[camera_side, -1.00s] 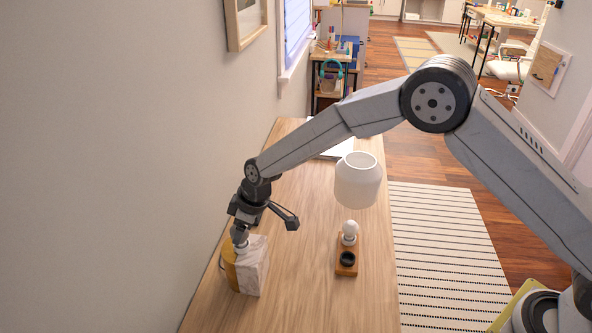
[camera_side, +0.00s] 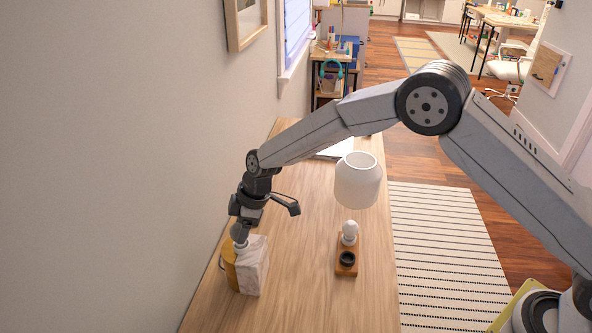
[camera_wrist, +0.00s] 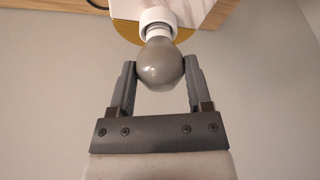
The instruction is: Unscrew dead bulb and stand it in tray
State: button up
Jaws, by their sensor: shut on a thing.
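The dead bulb (camera_wrist: 161,66) is grey and round in the wrist view. Its neck meets a white socket (camera_wrist: 158,17) on a brass plate (camera_wrist: 127,28) of a lamp base. My gripper (camera_wrist: 160,72) is shut on the bulb, one finger on each side of the glass. In the side view my gripper (camera_side: 241,238) is at the lamp base (camera_side: 252,268), a marble and brass block; the bulb is mostly hidden by the fingers there. A wooden tray (camera_side: 347,269) has a white bulb (camera_side: 350,230) upright in its far part and a dark round recess (camera_side: 347,258) at its near part.
A white lampshade (camera_side: 357,182) stands on the wooden desk (camera_side: 310,300) behind the tray. A pale flat item (camera_side: 338,149) lies farther back. The wall is close on the left. Bare desktop separates the lamp base and tray.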

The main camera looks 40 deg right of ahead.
jog(key=shift+w+d+n+g, duration=0.15)
jog(key=shift+n+g, duration=0.45)
jog(key=shift+n, duration=1.4)
jog(key=n, duration=0.2)
jog(key=n+g, duration=0.1)
jog(key=n, duration=0.1)
jog(key=shift+w+g, duration=0.15)
jog(key=shift+g, duration=0.15)
jog(key=n+g, duration=0.1)
jog(key=n, duration=0.3)
jog(key=shift+w, duration=0.1)
jog(key=n, duration=0.2)
jog(key=n+g+h, duration=0.1)
jog(key=n, duration=0.2)
jog(key=shift+w+a+n+h, duration=0.1)
jog(key=shift+a+n+h, duration=0.2)
jog(key=shift+n+h, duration=0.1)
jog(key=shift+r, duration=0.5)
jog(key=shift+r, duration=0.35)
